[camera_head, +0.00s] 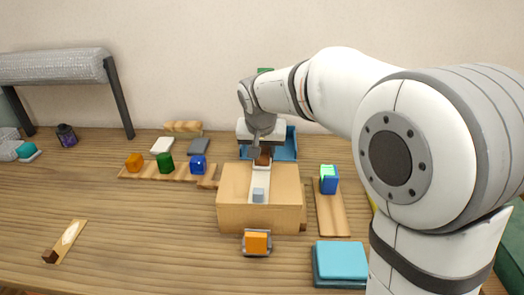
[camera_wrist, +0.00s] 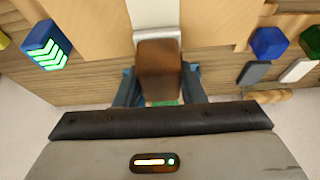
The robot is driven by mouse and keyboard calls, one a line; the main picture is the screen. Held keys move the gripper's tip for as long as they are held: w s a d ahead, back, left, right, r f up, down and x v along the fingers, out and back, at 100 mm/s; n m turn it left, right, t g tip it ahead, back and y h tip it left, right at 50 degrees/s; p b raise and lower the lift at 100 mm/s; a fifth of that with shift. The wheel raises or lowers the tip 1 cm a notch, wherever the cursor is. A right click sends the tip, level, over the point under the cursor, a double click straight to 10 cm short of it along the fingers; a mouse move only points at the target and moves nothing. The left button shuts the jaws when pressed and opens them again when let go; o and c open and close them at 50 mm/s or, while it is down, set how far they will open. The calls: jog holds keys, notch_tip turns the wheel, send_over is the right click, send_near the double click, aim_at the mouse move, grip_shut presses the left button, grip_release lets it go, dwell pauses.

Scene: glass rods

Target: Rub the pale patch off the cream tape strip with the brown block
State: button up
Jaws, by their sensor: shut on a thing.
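My gripper (camera_head: 262,148) is shut on the brown block (camera_head: 264,158) at the back of the tan box's top. In the wrist view the brown block (camera_wrist: 158,68) sits between the two blue-grey fingers of my gripper (camera_wrist: 160,88). A cream strip (camera_head: 261,178) runs front to back along the box top, and the block is at its far end. I cannot tell whether the block touches it. The strip also shows in the wrist view (camera_wrist: 153,12). A pale grey-blue patch or small piece (camera_head: 258,195) is at the strip's near end. The block hides part of the strip.
The tan box (camera_head: 236,212) stands mid-table. An orange block (camera_head: 256,242) on a stand is before it. A blue block (camera_head: 329,180) on a board is right, a teal box (camera_head: 340,262) front right. Coloured blocks stand left. The left-front table is mostly clear.

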jog(key=shift+r+p, duration=2.1)
jog(key=shift+r, duration=0.9)
jog(key=shift+r, duration=0.1)
jog(key=shift+r+p, duration=1.15)
jog(key=shift+r, duration=0.35)
jog(key=shift+s+f, duration=0.1)
